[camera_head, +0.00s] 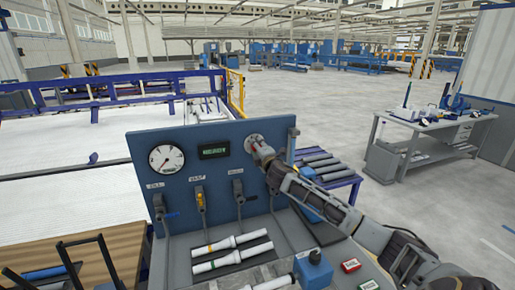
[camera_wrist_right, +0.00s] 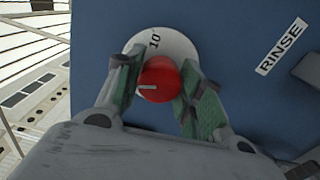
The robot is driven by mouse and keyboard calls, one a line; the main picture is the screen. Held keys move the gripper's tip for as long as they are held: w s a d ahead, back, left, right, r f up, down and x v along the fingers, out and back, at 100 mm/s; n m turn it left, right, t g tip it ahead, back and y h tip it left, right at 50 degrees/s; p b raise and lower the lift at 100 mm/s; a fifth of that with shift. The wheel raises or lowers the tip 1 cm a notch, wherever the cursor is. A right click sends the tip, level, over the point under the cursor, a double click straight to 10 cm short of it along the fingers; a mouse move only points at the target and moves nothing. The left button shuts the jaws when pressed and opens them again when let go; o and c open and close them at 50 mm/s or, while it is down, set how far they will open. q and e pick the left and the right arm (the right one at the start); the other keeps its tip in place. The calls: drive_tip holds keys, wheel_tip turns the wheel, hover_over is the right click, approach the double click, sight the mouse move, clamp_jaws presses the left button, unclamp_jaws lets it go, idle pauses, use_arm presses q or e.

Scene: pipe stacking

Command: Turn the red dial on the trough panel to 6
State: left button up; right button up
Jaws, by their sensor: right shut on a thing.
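The blue trough panel (camera_head: 190,136) stands upright in the head view. The red dial (camera_wrist_right: 158,80) sits on a round white plate (camera_wrist_right: 178,43) at the panel's upper right. A "10" mark shows on the plate. The white line on the dial's face points left in the wrist view. The other numbers on the plate are hidden or out of frame. My right gripper (camera_wrist_right: 160,88) has its green-padded fingers on either side of the dial, shut on it. In the head view my right gripper (camera_head: 262,151) reaches the panel from the right and partly covers the dial. My left gripper is not in view.
A gauge (camera_head: 166,158), a green display (camera_head: 213,151) and several valve levers are on the panel. White tubes (camera_head: 231,243) and a blue box (camera_head: 314,268) lie below it. A rack of grey pipes (camera_head: 325,166) stands behind my right arm. A workbench (camera_head: 425,130) is at right.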

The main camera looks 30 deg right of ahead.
drive_tip(key=o, duration=1)
drive_tip(key=shift+s, duration=0.15)
drive_tip(key=v, duration=1.1)
drive_tip(key=shift+s, duration=0.3)
drive_tip(key=shift+f, duration=0.1)
idle(0.4)
drive_tip(key=shift+s+a+f, duration=0.1)
drive_tip(key=shift+s, duration=0.05)
idle(0.5)
